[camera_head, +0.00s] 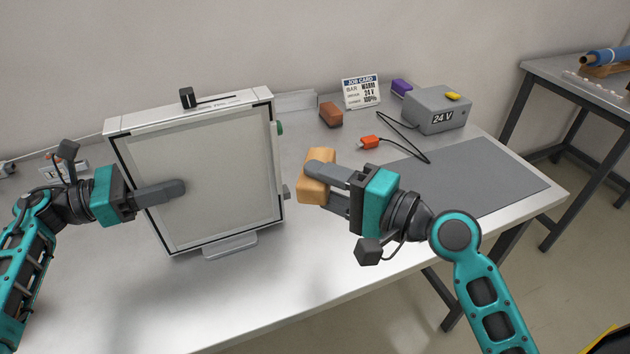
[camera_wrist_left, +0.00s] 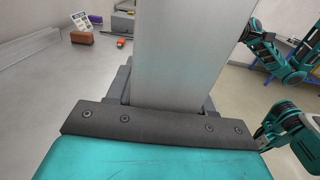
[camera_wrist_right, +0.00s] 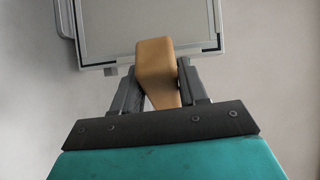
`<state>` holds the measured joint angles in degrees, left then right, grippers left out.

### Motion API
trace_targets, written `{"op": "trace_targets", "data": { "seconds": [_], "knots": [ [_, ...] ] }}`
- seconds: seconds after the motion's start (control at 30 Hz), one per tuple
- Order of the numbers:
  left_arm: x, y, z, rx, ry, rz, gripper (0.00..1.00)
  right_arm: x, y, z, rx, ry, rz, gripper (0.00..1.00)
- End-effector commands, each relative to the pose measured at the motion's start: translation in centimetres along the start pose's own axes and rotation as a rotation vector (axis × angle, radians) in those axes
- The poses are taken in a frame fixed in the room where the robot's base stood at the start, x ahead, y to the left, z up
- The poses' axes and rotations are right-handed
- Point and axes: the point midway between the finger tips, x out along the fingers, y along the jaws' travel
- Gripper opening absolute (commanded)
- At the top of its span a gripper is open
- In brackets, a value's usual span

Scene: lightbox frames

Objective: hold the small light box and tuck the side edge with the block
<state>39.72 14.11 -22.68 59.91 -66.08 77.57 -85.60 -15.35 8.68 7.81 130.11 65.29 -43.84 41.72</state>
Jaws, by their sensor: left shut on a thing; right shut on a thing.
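The small light box (camera_head: 215,190) stands upright on the table, a pale panel with a black inner border and a silver frame. My left gripper (camera_head: 165,192) is shut on its left side edge, one finger across the front face. The frame also fills the middle of the left wrist view (camera_wrist_left: 180,55). My right gripper (camera_head: 325,185) is shut on the tan block (camera_head: 315,172) and holds it to the right of the light box, apart from its right edge. The block also shows between the fingers in the right wrist view (camera_wrist_right: 155,65).
A grey 24 V power box (camera_head: 438,112), a job card (camera_head: 361,93), a reddish-brown block (camera_head: 331,114) and an orange connector (camera_head: 369,142) on a black cable are at the back right. A grey mat (camera_head: 480,180) lies bare on the right. The front of the table is clear.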

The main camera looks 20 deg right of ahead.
Motion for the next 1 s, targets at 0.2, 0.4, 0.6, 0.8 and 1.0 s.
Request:
{"op": "trace_targets", "data": {
  "seconds": [0.2, 0.4, 0.6, 0.8, 1.0],
  "knots": [
    [0.0, 0.0, 0.0, 0.0, 0.0, 0.0, 0.13, 1.4, -2.1, 4.3, -0.161, -0.274, 0.203, 0.18],
    [0.0, 0.0, 0.0, 0.0, -0.001, 0.0, 0.13, 0.4, -1.5, 7.0, -0.394, -0.487, 0.447, 0.18],
    [0.0, 0.0, 0.0, 0.0, -0.001, 0.0, 0.13, -2.1, 0.0, 6.5, -0.58, -0.546, 0.639, 0.18],
    [0.0, 0.0, 0.0, 0.0, -0.001, 0.0, 0.13, -3.0, 0.3, 5.9, -0.618, -0.542, 0.685, 0.18],
    [0.0, 0.0, 0.0, 0.0, -0.001, 0.0, 0.13, -2.9, 0.3, 5.9, -0.616, -0.542, 0.683, 0.18]
  ]
}}
